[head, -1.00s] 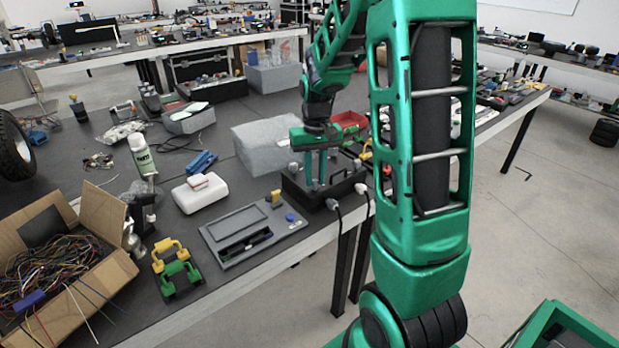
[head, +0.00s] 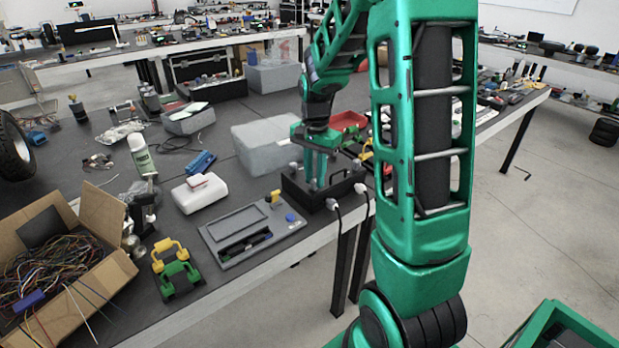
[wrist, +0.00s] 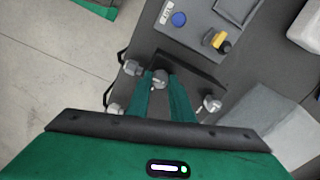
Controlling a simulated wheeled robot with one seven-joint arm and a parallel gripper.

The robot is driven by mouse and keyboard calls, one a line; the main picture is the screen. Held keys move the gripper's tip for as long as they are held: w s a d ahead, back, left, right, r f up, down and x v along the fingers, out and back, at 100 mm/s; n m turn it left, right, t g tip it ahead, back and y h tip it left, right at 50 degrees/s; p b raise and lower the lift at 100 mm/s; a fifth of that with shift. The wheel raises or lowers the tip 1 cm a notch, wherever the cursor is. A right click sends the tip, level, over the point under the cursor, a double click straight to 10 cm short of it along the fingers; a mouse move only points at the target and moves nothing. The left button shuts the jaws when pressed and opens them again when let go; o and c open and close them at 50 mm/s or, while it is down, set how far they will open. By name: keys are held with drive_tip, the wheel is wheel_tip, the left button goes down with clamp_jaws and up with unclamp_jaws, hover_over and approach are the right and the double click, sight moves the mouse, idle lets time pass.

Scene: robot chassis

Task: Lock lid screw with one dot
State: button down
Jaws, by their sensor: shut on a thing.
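The black box (head: 300,196) stands near the table's front edge. Several grey lid screws sit around its top. In the wrist view, one screw (wrist: 132,67) is left of my fingertips, another (wrist: 212,103) is to the right, and a third (wrist: 113,110) is at lower left. My gripper (head: 316,184) points down at the box. In the wrist view, my gripper (wrist: 160,82) is shut on a grey screw (wrist: 160,77) between its fingertips. The dot marks are too small to read. My fingers and palm hide part of the box.
A grey tray with a blue knob (head: 290,217) lies left of the box. Cable plugs (head: 333,204) stick out at the box's front. Clear floor lies beyond the table edge.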

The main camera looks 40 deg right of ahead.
sight(314, 180)
drive_tip(key=shift+a+m, duration=0.2)
drive_tip(key=shift+m, duration=0.4)
drive_tip(key=c, duration=1.6)
unclamp_jaws()
drive_tip(key=shift+o, duration=0.2)
drive_tip(key=shift+d, duration=0.1)
wheel_tip(314, 180, up, 11)
drive_tip(key=shift+f, duration=0.15)
